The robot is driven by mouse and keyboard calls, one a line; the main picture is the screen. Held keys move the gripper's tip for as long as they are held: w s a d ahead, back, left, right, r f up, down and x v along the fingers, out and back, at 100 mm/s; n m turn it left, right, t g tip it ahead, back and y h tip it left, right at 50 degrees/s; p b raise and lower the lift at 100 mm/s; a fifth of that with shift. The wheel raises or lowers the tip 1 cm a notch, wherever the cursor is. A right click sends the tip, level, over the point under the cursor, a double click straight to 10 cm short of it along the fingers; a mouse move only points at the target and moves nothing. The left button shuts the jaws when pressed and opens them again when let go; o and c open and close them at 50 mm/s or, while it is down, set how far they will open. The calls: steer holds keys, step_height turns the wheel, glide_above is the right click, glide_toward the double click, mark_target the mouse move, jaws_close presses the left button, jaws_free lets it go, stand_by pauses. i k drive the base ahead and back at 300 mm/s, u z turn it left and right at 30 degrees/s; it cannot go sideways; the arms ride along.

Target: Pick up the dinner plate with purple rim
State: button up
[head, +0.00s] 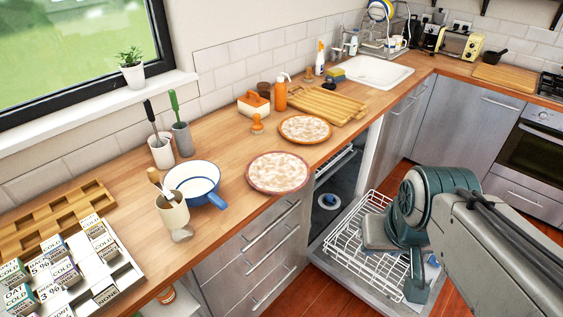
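Two round plates with mottled pale patterns lie flat on the wooden counter. The nearer plate (278,172) has a dull reddish-mauve rim, the closest to purple here. The farther plate (305,129) has an orange-brown rim. Both are unobstructed and apart from my gripper. My gripper (410,282) is at the right, low over the pulled-out dishwasher rack, well away from the plates. My arm comes in from the lower right. The fingers are not clear enough to show whether they are open or shut, and I see nothing held.
The open dishwasher has a white wire rack (352,240) sticking out below the counter. A blue-handled white pan (196,186) sits left of the nearer plate, with a utensil cup (172,210) beside it. A cutting board (327,104) and sink (370,71) are behind.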

mark_target(272, 172)
steer(key=k, duration=0.1)
steer(key=z, duration=1.1)
steer(key=i, duration=0.95)
steer(key=u, duration=2.25)
